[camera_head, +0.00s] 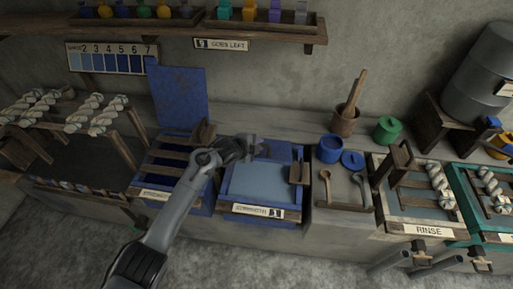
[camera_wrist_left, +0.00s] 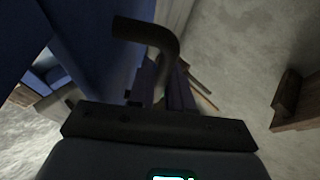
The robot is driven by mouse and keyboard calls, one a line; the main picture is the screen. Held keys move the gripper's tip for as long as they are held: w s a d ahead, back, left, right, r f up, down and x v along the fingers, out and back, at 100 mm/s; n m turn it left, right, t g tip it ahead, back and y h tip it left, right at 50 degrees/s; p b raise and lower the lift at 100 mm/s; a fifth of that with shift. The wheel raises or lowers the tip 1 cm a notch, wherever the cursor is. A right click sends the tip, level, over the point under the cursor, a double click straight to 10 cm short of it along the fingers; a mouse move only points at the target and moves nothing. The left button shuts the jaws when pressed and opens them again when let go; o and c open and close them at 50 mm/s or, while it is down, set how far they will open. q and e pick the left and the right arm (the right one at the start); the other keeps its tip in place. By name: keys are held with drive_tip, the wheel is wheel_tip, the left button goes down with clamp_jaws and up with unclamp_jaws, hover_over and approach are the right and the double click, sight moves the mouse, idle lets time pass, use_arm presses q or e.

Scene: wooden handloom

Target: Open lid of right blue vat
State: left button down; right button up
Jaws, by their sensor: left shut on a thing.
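The right blue vat (camera_head: 223,190) stands at the middle of the bench, with a pale blue surface inside its rim. A dark blue panel, which looks like its lid (camera_head: 277,151), shows at the back of the vat, partly behind my gripper. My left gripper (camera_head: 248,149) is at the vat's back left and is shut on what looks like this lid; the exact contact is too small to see. In the left wrist view a dark curved bar (camera_wrist_left: 152,32) shows beside a blue surface (camera_wrist_left: 75,45). My right gripper is not in view.
The left blue vat's lid (camera_head: 180,96) stands upright at the wall. A wooden block (camera_head: 299,172) sits at the right vat's right side. A blue pot (camera_head: 330,149), a green pot (camera_head: 386,130) and a mortar (camera_head: 344,120) stand to the right. A shelf (camera_head: 270,30) hangs above.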

use_arm(q)
drive_tip(key=c, duration=1.1)
unclamp_jaws()
drive_tip(key=shift+w, duration=0.15)
drive_tip(key=shift+r, duration=0.1)
drive_tip(key=shift+s+a+r+p, duration=0.35)
drive_tip(key=shift+s+r, duration=0.05)
drive_tip(key=shift+s, duration=0.1)
drive_tip(key=p+v, duration=0.2)
drive_tip(key=v, duration=0.7)
drive_tip(key=shift+s+r, duration=0.1)
drive_tip(key=shift+s, duration=0.1)
